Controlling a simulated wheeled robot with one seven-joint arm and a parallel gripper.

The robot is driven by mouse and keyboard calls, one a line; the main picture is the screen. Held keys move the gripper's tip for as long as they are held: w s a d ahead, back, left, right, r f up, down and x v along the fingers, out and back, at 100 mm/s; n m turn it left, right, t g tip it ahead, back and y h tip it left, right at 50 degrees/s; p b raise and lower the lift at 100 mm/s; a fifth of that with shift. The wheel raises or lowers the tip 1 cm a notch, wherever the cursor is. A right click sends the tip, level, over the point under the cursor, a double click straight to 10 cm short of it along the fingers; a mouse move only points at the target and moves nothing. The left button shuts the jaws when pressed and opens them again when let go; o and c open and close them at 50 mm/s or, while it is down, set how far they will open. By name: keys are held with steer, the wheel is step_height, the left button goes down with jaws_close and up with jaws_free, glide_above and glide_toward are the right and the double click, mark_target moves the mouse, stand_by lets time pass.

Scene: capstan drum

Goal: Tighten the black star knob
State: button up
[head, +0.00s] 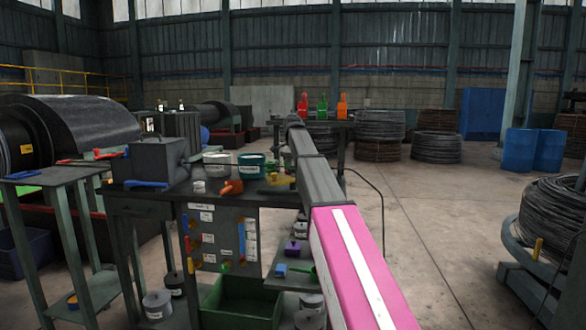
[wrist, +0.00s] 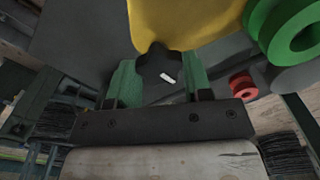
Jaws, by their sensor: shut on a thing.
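The black star knob (wrist: 152,64) shows in the upper middle of the wrist view, with a small white mark on its face. It sits at the lower edge of a yellow part (wrist: 185,22). My gripper (wrist: 159,78) has one green finger on each side of the knob and is shut on it. The exact contact is partly hidden by the knob's dark lobes. In the head view my arm reaches forward over the bench, and I cannot make out the knob or the fingers there.
A green wheel-like part (wrist: 291,35) and a red one (wrist: 243,87) lie to the right of the knob. In the head view a dark bench (head: 125,193) with pots and a grey box (head: 158,158) stands left of my arm. Open floor (head: 430,215) lies to the right.

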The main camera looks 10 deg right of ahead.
steer(key=shift+m, duration=0.5)
steer(key=o, duration=0.6)
steer(key=shift+o, duration=0.2)
step_height(320, 180, up, 11)
stand_by(0.4)
steer(key=shift+s+f, duration=0.1)
steer(key=shift+s, duration=0.05)
